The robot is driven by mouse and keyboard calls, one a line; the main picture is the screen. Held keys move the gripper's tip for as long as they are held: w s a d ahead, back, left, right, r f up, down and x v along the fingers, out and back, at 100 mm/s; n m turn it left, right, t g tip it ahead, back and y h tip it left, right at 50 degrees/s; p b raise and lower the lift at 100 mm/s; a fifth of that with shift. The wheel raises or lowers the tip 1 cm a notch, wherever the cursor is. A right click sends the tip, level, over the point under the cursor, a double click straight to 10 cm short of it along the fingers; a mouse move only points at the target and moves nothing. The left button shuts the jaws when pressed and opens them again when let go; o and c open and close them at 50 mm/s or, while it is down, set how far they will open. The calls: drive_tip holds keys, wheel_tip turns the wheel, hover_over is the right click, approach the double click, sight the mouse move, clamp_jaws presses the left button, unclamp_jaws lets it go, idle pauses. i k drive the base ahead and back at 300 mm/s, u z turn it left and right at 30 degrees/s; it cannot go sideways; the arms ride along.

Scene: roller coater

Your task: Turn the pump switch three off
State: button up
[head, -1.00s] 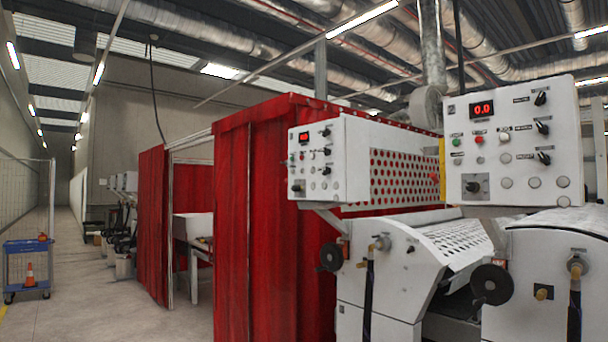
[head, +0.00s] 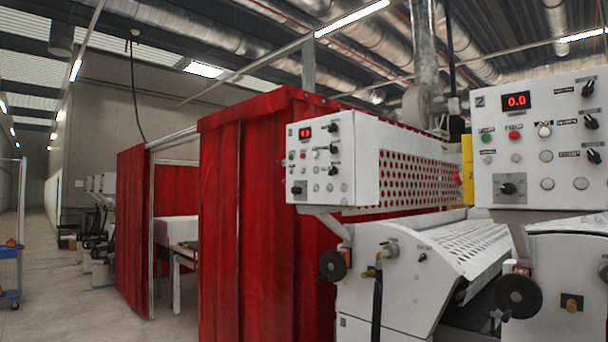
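Two white control panels show in the head view. The nearer panel (head: 545,150) is at the right, with a red display (head: 516,101) reading 0.0. It carries a green button (head: 487,137), a red button (head: 514,134) and a larger switch (head: 508,188) on a grey plate at lower left. Black rotary switches (head: 590,121) stand in a column at its right edge. The farther panel (head: 320,158) has a similar layout with small black knobs. The labels are too small to read, so I cannot tell which one is pump switch three. My gripper is not in view.
White roller machines (head: 390,275) with black handwheels (head: 518,297) stand below the panels. Red curtains (head: 245,220) enclose a booth in the middle. A blue cart (head: 10,272) is at the left edge.

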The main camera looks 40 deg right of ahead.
sight(332, 170)
drive_tip(key=u, duration=0.05)
drive_tip(key=i, duration=1.45)
drive_tip(key=z, duration=0.55)
drive_tip(key=i, duration=0.65)
drive_tip(key=z, duration=0.85)
drive_tip(key=i, duration=0.55)
drive_tip(key=z, duration=0.3)
